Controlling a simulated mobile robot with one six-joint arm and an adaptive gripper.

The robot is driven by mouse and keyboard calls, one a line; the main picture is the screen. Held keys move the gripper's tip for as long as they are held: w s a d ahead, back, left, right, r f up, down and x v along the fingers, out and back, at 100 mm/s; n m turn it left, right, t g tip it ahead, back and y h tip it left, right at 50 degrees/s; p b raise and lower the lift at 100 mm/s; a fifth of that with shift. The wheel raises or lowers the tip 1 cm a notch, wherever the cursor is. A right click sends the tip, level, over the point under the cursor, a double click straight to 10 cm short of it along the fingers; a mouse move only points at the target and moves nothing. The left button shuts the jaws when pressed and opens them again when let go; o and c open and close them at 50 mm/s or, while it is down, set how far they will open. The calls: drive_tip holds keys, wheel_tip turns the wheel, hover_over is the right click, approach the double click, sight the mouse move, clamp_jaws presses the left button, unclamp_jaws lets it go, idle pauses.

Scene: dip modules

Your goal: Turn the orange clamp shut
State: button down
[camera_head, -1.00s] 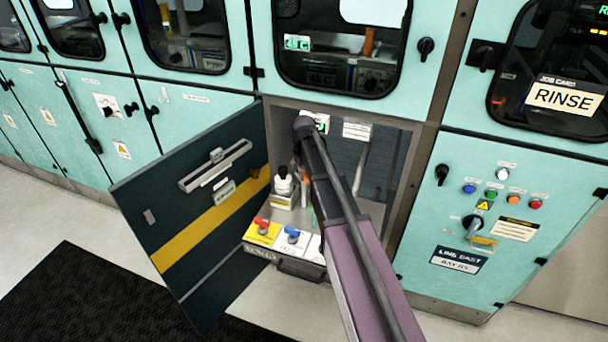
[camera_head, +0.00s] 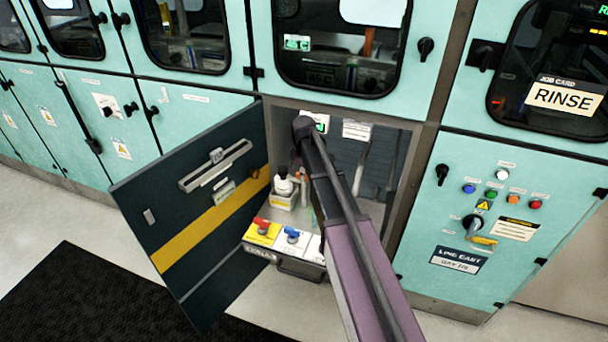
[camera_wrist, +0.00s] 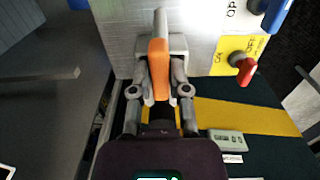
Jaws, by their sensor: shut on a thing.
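The orange clamp (camera_wrist: 158,68) is in the middle of the wrist view, a flat orange lever on a grey metal mount against a pale panel. My gripper (camera_wrist: 160,75) has its two grey fingers closed on both sides of the lever. The lever points roughly straight up and down in this view. In the head view my arm reaches into the open cabinet and hides most of my gripper and the clamp.
A red handle (camera_wrist: 246,69) on a yellow plate and a blue handle (camera_head: 292,232) sit close by on the pull-out tray. The open dark cabinet door (camera_head: 190,220) stands to the left.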

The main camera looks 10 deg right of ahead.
idle(0.4)
drive_tip(key=c, duration=0.6)
unclamp_jaws()
